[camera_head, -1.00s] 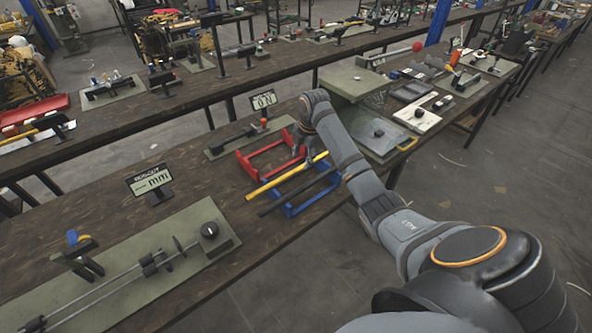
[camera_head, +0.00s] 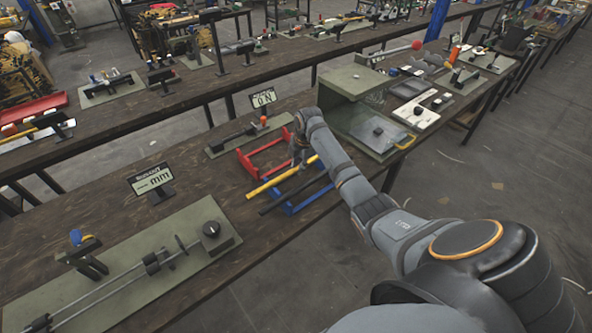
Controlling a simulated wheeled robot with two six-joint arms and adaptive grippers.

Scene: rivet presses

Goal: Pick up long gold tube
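My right gripper (camera_head: 299,160) points down at the far end of the gold tube, over the red holder. It is small and partly hidden by my wrist, so I cannot tell whether its fingers are open or touch the tube. My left gripper is not in view.
A small display (camera_head: 264,100) stands behind the red holder, and another display (camera_head: 151,180) stands to the left. A green press-like box (camera_head: 345,82) stands right of my arm. A long measuring fixture (camera_head: 130,265) fills the bench's front left.

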